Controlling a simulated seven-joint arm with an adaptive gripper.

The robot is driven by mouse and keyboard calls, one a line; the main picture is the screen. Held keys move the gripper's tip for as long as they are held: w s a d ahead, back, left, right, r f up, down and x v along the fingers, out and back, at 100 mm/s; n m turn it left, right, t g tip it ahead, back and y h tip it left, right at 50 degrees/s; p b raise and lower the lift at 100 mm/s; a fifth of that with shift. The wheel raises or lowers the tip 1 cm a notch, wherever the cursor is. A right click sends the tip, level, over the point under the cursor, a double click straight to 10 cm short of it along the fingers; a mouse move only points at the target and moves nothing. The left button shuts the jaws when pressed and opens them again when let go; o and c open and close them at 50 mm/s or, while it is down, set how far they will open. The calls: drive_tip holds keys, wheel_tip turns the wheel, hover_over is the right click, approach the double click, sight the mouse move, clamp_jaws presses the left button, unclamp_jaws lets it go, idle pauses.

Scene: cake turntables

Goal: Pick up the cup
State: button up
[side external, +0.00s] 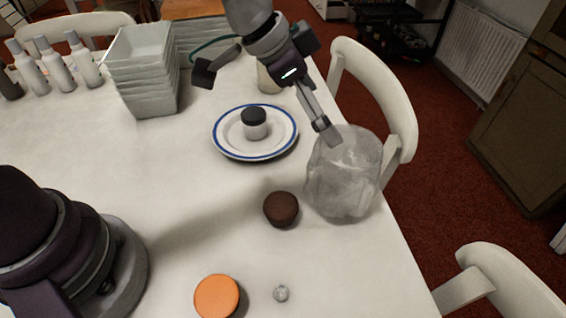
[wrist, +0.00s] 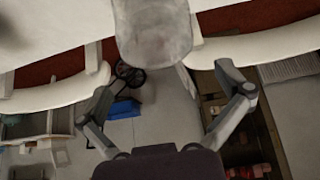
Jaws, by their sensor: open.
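Several things could be the cup, and I cannot tell which. A large cloudy, see-through vessel (side external: 345,172) stands near the table's right edge; a grey blurred shape (wrist: 153,32), likely the same vessel, is at the top of the wrist view. A small white piece with a dark top (side external: 255,130) stands on a blue-rimmed plate (side external: 222,146). A beige cylinder (side external: 267,82) is partly hidden behind my gripper (side external: 268,104). My gripper is open and empty, its fingers spread wide above the plate. One fingertip appears close to the cloudy vessel; contact is unclear. Both fingers also show in the wrist view (wrist: 165,80).
A stack of square bowls (side external: 145,75) and several bottles (side external: 55,65) stand at the back left. White chairs (side external: 385,90) border the table. Its left middle is clear.

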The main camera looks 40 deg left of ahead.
sight(355, 158)
drive_tip(key=x, duration=1)
drive_tip(key=shift+d+f, duration=0.25)
drive_tip(key=shift+d, duration=0.1)
drive_tip(key=shift+c, duration=0.3)
drive_tip(key=c, duration=0.8)
